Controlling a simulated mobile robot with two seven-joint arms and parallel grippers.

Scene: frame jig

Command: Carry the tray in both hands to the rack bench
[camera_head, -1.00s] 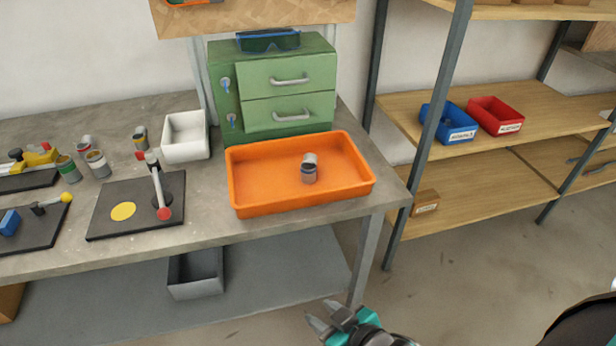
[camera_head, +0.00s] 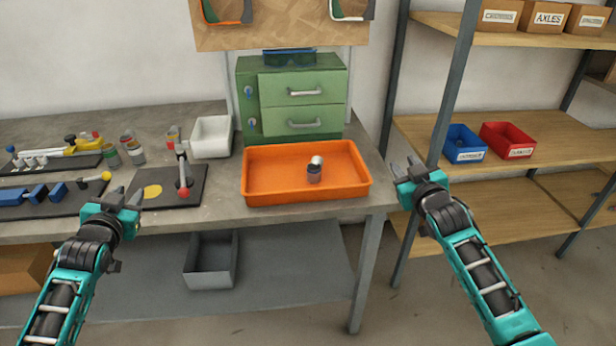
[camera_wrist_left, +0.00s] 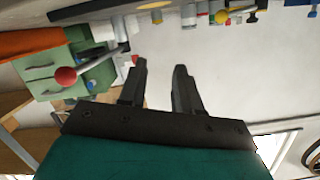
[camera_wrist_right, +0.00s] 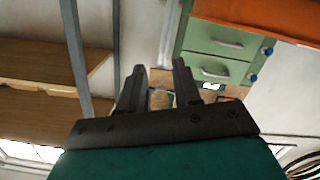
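The orange tray (camera_head: 270,198) lies flat on the grey workbench near its right end. A small grey can (camera_head: 314,172) stands inside it. My left gripper (camera_head: 122,196) is left of the tray, in front of the black fixture plate, open and empty. My right gripper (camera_head: 404,170) is just right of the tray, past the bench end, open and empty. Neither touches the tray. A strip of the tray shows at the top left of the left wrist view (camera_wrist_left: 30,42) and at the top right of the right wrist view (camera_wrist_right: 262,18). No rack bench can be clearly identified.
A green drawer cabinet (camera_head: 290,100) stands behind the tray, with a white bin (camera_head: 212,138) to its left. The fixture's red-knobbed lever (camera_head: 183,172) rises near my left gripper. A shelf unit with blue (camera_head: 463,146) and red (camera_head: 507,142) bins stands right.

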